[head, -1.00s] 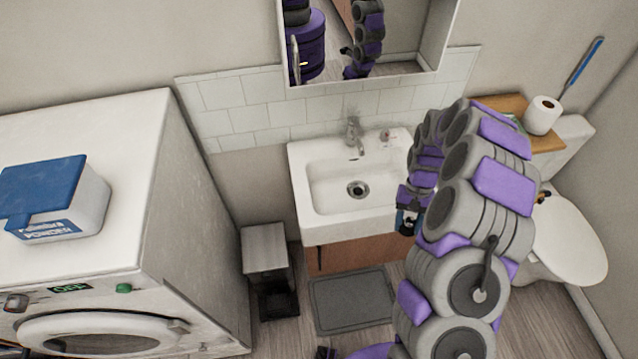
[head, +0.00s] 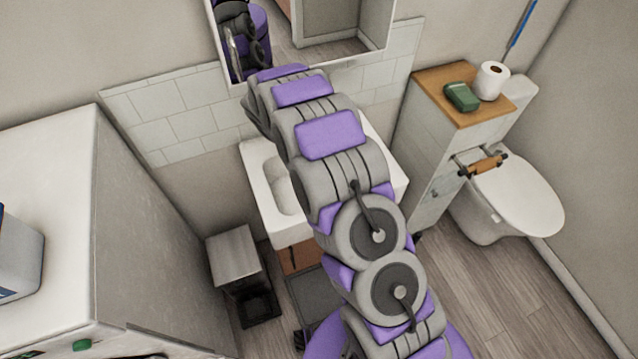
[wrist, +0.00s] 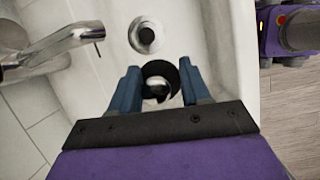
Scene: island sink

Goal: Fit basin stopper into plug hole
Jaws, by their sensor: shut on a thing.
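In the wrist view, my gripper (wrist: 160,68) has its two blue fingers shut on the basin stopper (wrist: 157,88), a dark round piece with a shiny metal knob. The stopper is over the white basin (wrist: 204,42). The plug hole (wrist: 146,36), a chrome ring with a dark centre, shows just beyond the fingertips, apart from the stopper in the picture. The stopper's height above the basin floor is hard to tell. In the head view, my arm covers much of the basin (head: 262,195) and hides the gripper, stopper and plug hole.
The chrome tap (wrist: 62,42) juts over the basin close to the left of my gripper. A cabinet (head: 425,165) and toilet (head: 515,195) stand right of the basin. A pedal bin (head: 235,260) and washing machine (head: 60,200) stand left.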

